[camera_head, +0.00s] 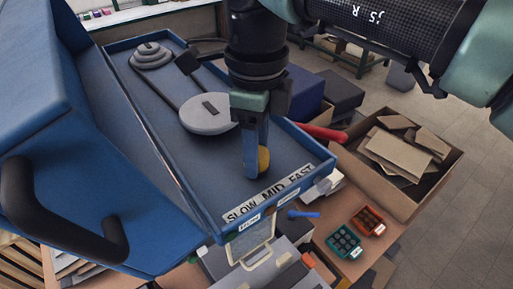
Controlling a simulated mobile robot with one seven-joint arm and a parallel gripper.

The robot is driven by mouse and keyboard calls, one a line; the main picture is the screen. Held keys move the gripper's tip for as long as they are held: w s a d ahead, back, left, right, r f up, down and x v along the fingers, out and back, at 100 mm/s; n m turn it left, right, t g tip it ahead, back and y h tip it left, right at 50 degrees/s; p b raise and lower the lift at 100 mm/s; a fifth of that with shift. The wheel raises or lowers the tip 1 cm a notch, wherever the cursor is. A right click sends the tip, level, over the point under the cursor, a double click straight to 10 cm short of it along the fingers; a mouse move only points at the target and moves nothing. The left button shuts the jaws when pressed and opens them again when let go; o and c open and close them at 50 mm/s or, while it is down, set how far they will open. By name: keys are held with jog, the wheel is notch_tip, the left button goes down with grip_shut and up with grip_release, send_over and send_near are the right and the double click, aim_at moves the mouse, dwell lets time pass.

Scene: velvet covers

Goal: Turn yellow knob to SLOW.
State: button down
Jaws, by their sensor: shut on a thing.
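The yellow knob (263,160) sits on the blue panel of an open machine, above a white label strip (268,193) reading SLOW, MID, FAST from left to right. My gripper (255,172) reaches down from above and is shut on the yellow knob. The fingers hide most of the knob, so its pointing direction cannot be told. The knob stands nearest the MID word in the picture.
A grey disc (207,113) and a stepped grey pulley (150,55) lie in the blue tray, joined by a dark belt. A black handle (60,215) is on the blue cover at left. A cardboard box (445,165) and small bins (343,241) stand right.

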jog(key=n+b, duration=0.1)
jog(key=n, duration=1.1)
dwell(0.6)
jog(key=shift+c, duration=1.7)
grip_release()
notch_tip(320, 180, up, 13)
jog(key=p, duration=1)
